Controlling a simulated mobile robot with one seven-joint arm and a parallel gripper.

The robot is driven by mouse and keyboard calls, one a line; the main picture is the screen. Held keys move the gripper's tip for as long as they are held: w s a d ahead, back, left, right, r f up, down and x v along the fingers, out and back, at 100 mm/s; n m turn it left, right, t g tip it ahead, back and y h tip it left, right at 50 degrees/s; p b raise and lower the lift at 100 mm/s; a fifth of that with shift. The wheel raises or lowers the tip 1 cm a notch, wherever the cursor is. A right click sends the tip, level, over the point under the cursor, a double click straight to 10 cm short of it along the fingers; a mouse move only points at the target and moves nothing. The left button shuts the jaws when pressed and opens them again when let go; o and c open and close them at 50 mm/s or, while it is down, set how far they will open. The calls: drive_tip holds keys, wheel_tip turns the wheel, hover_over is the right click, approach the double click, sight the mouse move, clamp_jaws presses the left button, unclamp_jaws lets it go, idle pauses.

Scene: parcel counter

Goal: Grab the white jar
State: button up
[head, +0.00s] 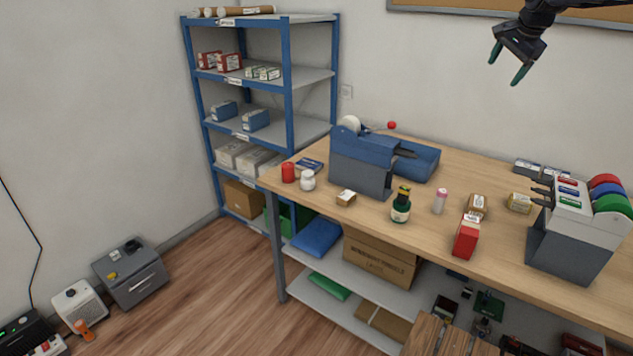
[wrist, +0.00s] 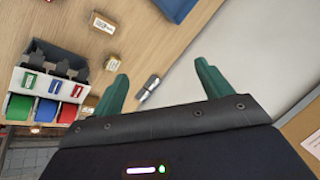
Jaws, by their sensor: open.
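The white jar (head: 308,181) stands upright near the left front corner of the wooden counter, in the head view. A red cylinder (head: 288,172) stands just left of it, and a small cardboard box (head: 346,198) lies to its right. My gripper (head: 507,67) is open and empty, high above the back right of the counter, far from the jar. Its green fingers are spread in the wrist view (wrist: 160,88). I cannot make out the white jar in the wrist view.
A blue-grey dispenser (head: 362,160) stands right of the jar, with a blue tray (head: 416,162) behind it. A dark green bottle (head: 401,206), a red box (head: 466,236) and a tape-roll dispenser (head: 573,230) stand further right. Blue shelving (head: 289,100) rises behind the counter's left end.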

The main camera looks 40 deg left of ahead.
drive_tip(key=w+a+f+m, duration=0.1)
drive_tip(key=a, duration=1)
drive_tip(key=w+a+f+m, duration=0.1)
drive_tip(key=a+f, duration=0.1)
drive_tip(key=a, duration=0.8)
drive_tip(key=m+g+h, duration=0.1)
drive_tip(key=m+g, duration=0.4)
drive_tip(key=m, duration=0.2)
hover_over(307, 173)
drive_tip(key=d, duration=0.2)
drive_tip(key=f, duration=2.2)
drive_tip(key=w+f, duration=0.1)
drive_tip(key=f, duration=1)
drive_tip(key=shift+a+f, duration=0.1)
drive_tip(key=shift+a, duration=0.1)
drive_tip(key=shift+s+f, duration=0.2)
drive_tip(key=shift+f, duration=0.35)
drive_tip(key=f, duration=0.4)
drive_tip(key=shift+a+f, duration=0.35)
drive_tip(key=shift+f, duration=0.05)
drive_tip(key=shift+s+a+f, duration=0.1)
drive_tip(key=shift+a+f, duration=0.05)
drive_tip(key=shift+f, duration=0.7)
drive_tip(key=shift+s+a+f, duration=0.1)
drive_tip(key=shift+a+f, duration=0.1)
drive_tip(key=shift+f, duration=0.7)
drive_tip(key=shift+s+a+f, duration=0.1)
drive_tip(key=shift+a+f, duration=0.05)
drive_tip(key=shift+f, duration=0.7)
drive_tip(key=c, duration=1.1)
